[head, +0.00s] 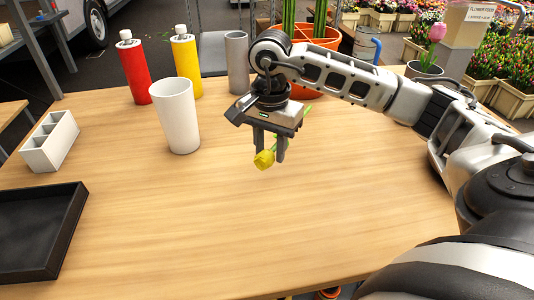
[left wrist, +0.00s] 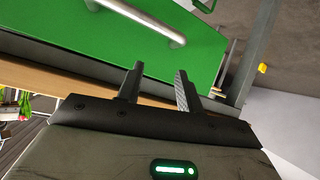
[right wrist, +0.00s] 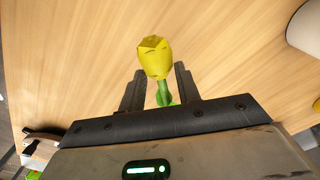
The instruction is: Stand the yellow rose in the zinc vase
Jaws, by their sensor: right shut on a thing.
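The yellow rose (head: 264,160) is in my right gripper (head: 270,152), above the middle of the table. Its bloom hangs low at the fingertips and its green stem slants up to the right behind the fingers. In the right wrist view the bloom (right wrist: 154,56) shows beyond the fingers, with the stem between them. A plain grey cylinder, which looks like the zinc vase (head: 237,62), stands upright at the table's back, behind and left of my right gripper. I see nothing in its mouth. My left gripper (left wrist: 158,84) is open and empty, away from the table top.
A white vase (head: 175,115) stands left of my right gripper. Red (head: 134,68) and yellow (head: 186,62) bottles stand behind it. An orange pot (head: 318,42) is behind my right arm. A white divided holder (head: 50,142) and black tray (head: 38,230) lie left. The front table is clear.

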